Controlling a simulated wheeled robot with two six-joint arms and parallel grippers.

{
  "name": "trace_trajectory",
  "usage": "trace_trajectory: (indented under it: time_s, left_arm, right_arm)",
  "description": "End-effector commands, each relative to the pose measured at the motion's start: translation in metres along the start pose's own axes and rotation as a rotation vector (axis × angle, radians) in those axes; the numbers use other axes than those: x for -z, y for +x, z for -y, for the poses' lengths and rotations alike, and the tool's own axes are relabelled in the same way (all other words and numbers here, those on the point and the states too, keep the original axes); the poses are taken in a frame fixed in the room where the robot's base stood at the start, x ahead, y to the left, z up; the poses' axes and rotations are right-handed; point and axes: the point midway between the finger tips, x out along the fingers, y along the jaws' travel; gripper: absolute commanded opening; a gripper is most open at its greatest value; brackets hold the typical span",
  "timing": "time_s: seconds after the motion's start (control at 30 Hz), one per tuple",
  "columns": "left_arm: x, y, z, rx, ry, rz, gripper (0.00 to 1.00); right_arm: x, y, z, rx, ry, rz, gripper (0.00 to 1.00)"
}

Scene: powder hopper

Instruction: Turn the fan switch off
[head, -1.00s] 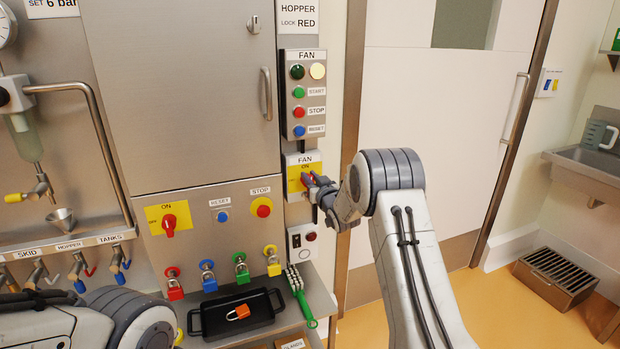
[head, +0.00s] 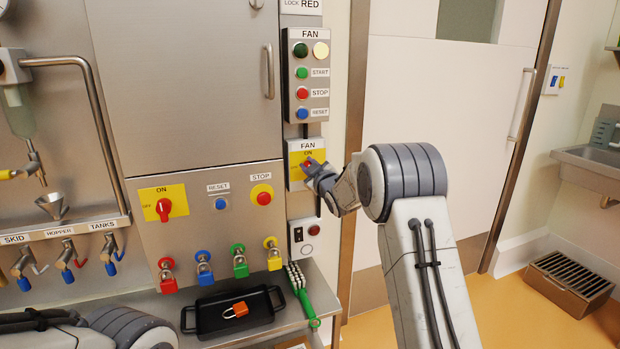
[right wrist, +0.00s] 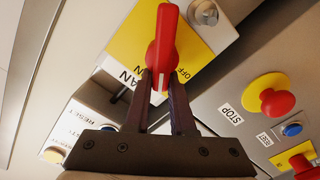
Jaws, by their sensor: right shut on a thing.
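The fan switch has a red handle (right wrist: 163,45) on a yellow plate (right wrist: 127,45), on a grey box under the fan button panel. In the head view the yellow plate (head: 295,172) reads ON at the top, and only a little red shows by my fingertips. My right gripper (head: 313,168) is at the switch. In the right wrist view the right gripper (right wrist: 163,85) has its two dark fingers on either side of the handle, shut on it. The handle lies along the fingers, with the OFF label to its right. My left gripper is out of view; only its arm shows at lower left.
The fan button panel (head: 306,75) is just above. A second red rotary switch (head: 164,208) and a stop button (head: 263,196) are on the cabinet to the left. Several coloured padlocks and a black tray (head: 203,323) are below. The door (head: 435,110) is to the right.

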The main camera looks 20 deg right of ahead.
Motion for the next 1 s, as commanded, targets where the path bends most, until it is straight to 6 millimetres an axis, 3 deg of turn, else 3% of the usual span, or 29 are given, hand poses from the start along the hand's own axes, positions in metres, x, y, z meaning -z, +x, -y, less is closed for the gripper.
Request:
trace_trajectory:
  time_s: [0.03, 0.5, 1.0]
  left_arm:
    - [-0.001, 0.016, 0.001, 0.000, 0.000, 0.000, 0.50]
    - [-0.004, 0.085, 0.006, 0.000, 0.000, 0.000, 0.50]
    - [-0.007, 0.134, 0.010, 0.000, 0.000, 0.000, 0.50]
  right_arm:
    - [-0.005, 0.000, 0.006, -0.001, -0.046, -0.002, 0.00]
    - [-0.009, 0.000, 0.017, -0.001, -0.491, -0.001, 0.00]
    - [-0.012, 0.000, 0.021, 0.002, -0.846, 0.001, 0.00]
